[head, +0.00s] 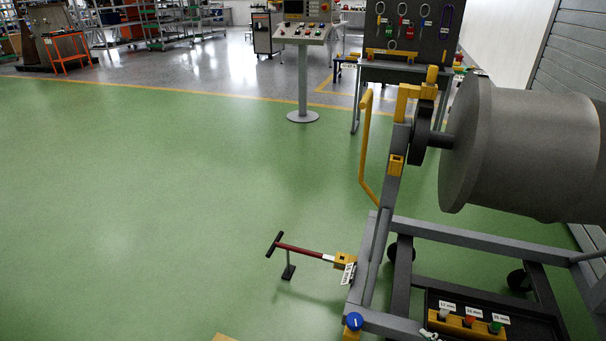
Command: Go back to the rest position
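Neither of my grippers nor my arms shows in the head view, so their state is hidden. A large grey turbofan engine (530,150) sits at the right on a grey wheeled stand (460,237) with yellow fittings. A red bar with a black T-handle (300,249) reaches left from a yellow block (345,260) at the stand's near corner. A black foot stands under the bar. A tray (535,328) on the stand's base holds a yellow rack with white, red and green labelled pieces.
The green floor (150,210) is wide and clear at left and centre. A control console (303,60) on a pedestal and a tool board (415,30) stand behind. A blue knob (354,321) is on the stand. A tan edge (225,337) shows at the bottom.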

